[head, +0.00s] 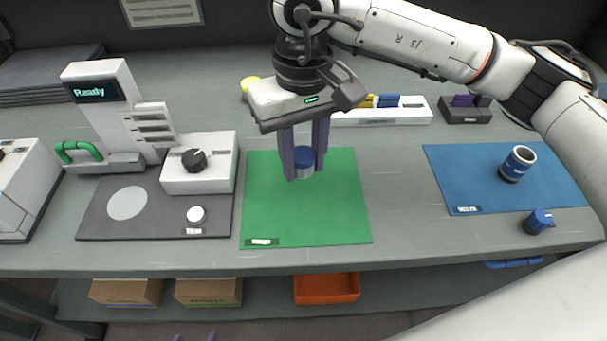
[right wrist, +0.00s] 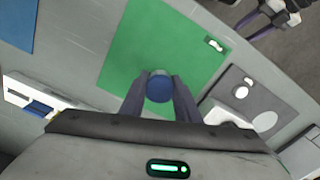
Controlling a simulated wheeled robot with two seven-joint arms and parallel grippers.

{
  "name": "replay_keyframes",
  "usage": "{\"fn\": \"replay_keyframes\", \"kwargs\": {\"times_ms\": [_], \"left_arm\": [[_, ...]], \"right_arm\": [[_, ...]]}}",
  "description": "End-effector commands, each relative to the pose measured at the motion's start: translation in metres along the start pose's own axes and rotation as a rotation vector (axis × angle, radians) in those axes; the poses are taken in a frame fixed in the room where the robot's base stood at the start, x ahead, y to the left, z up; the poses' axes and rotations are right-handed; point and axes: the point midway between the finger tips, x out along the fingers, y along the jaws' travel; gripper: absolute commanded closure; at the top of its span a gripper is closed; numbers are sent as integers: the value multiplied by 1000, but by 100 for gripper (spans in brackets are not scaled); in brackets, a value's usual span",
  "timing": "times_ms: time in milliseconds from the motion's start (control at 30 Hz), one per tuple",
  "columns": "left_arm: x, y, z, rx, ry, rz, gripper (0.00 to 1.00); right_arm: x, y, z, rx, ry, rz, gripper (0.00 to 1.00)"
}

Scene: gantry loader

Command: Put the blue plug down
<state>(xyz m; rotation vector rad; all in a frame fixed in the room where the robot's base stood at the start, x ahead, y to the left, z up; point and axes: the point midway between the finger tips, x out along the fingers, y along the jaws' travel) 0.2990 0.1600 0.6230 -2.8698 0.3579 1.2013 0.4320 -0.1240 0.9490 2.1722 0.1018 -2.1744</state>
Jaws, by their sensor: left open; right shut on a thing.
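The blue plug (head: 304,157), with a blue top and a paler grey lower part, is between the fingers of my right gripper (head: 305,172). The gripper is shut on it and points down over the green mat (head: 270,205). I cannot tell whether the plug touches the mat. In the right wrist view the plug's round blue top (right wrist: 159,88) shows between the fingers, with the green mat (right wrist: 150,40) behind. My left gripper (head: 196,338) barely shows at the bottom edge; it is open and empty, and it also shows in the right wrist view (right wrist: 272,18).
A grey machine with a "Ready" display (head: 92,90) stands left. A white tray (head: 410,112) lies behind. The green mat's front is clear.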

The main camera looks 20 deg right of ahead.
Motion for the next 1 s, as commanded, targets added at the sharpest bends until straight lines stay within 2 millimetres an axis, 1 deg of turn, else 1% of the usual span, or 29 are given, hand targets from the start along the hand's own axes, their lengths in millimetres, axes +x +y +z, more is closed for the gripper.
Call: {"fn": "replay_keyframes", "kwargs": {"times_ms": [167,333,600,767,900,933,1000], "left_arm": [[0,-2,2,-2,-5,-4,49],[-1,-5,4,-3,-11,-9,49],[1,-6,6,-3,-13,-10,49],[7,-6,9,-1,-9,-9,49],[10,-3,6,3,-1,-4,49],[7,-2,3,4,0,-2,49],[7,-1,2,5,1,0,49]], "right_arm": [[15,0,1,0,-2,0,98],[38,0,1,-1,-2,0,98],[42,0,0,-1,1,0,98],[48,0,0,-1,1,0,98],[52,0,0,-1,1,0,98],[50,0,0,-1,1,0,66],[49,0,0,-1,0,0,54]]}}
